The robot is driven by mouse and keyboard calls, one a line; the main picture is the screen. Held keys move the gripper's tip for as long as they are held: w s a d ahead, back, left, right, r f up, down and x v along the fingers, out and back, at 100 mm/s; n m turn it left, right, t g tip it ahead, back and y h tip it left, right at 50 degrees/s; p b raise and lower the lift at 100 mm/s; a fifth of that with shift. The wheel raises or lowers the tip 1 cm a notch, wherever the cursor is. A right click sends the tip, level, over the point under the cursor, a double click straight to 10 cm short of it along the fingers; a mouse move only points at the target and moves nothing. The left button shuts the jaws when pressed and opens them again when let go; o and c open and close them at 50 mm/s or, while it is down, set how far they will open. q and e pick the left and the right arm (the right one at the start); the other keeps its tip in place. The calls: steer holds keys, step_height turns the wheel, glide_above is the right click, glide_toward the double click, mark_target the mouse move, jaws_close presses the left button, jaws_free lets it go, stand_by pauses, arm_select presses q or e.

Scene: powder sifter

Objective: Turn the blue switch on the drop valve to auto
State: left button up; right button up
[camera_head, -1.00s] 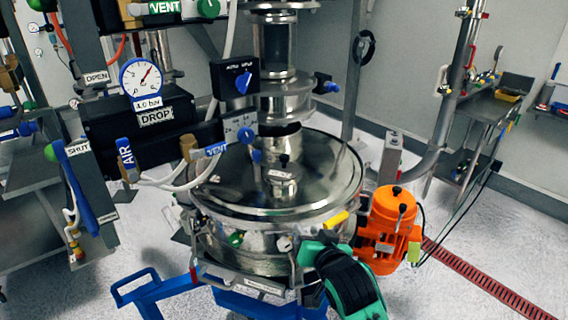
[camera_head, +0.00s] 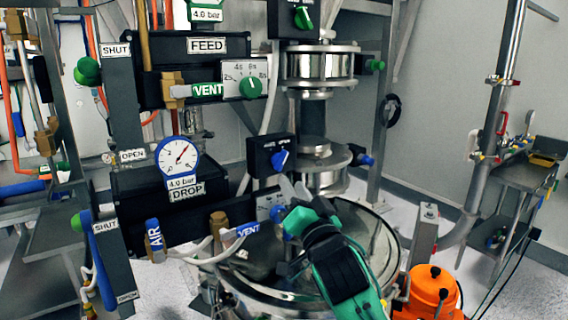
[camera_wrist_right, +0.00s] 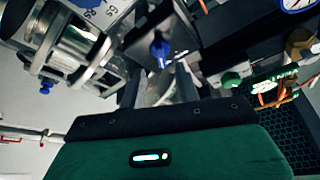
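The blue switch (camera_head: 279,160) is a knob on a black box beside the steel column, above the DROP valve label (camera_head: 187,189). In the right wrist view the blue switch (camera_wrist_right: 160,52) shows just beyond the fingertips. My right gripper (camera_head: 295,188) is just below the switch, apart from it, with its pale fingers pointing up. In the right wrist view its fingers (camera_wrist_right: 160,84) stand apart with nothing between them, so it is open. The lettering above the switch is too small to read surely. My left gripper is not in view.
A green FEED dial (camera_head: 250,87) sits higher up. The round steel vessel lid (camera_head: 375,240) lies behind my arm, with an orange motor (camera_head: 432,290) at right.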

mark_target(282, 165)
steer(key=p+x, duration=0.1)
steer(key=x, duration=0.3)
steer(key=shift+w+a+r, duration=0.15)
steer(key=shift+w+r, duration=0.1)
steer(key=shift+w, duration=0.05)
steer(key=shift+p+x, duration=0.35)
steer(key=shift+x, duration=0.45)
steer(key=shift+f, duration=0.1)
jaws_close()
